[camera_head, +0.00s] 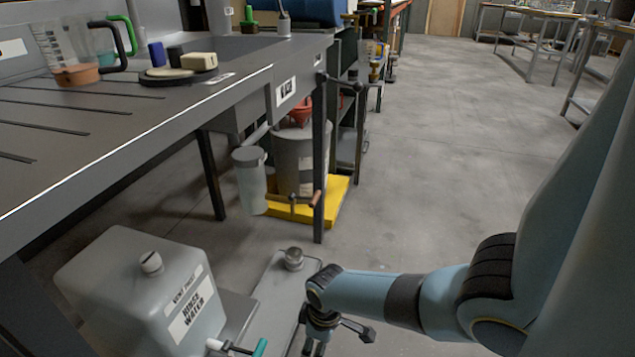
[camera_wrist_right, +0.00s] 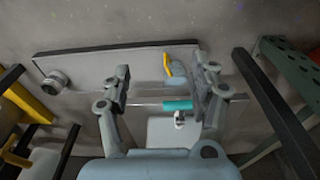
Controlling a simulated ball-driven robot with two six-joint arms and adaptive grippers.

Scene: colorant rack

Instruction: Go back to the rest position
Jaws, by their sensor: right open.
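My right gripper (camera_head: 319,349) is low in the head view, at the end of my arm coming in from the right. Its tip is close to the bottom edge. In the right wrist view my right gripper (camera_wrist_right: 165,80) has its two fingers wide apart, with nothing gripped. A teal tap handle (camera_wrist_right: 177,105) shows between the fingers; I cannot tell how far beyond them it is. In the head view this teal handle (camera_head: 260,347) is left of the gripper, by the rinse water container (camera_head: 120,275). My left gripper is in neither view.
A grey bench (camera_head: 130,135) with beakers fills the left. A pale flat unit with a round cap (camera_head: 293,258) lies beside my right gripper. A lidded grey bucket (camera_head: 295,165) stands on a yellow base (camera_head: 335,205) under the bench. The floor (camera_head: 440,150) behind is clear.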

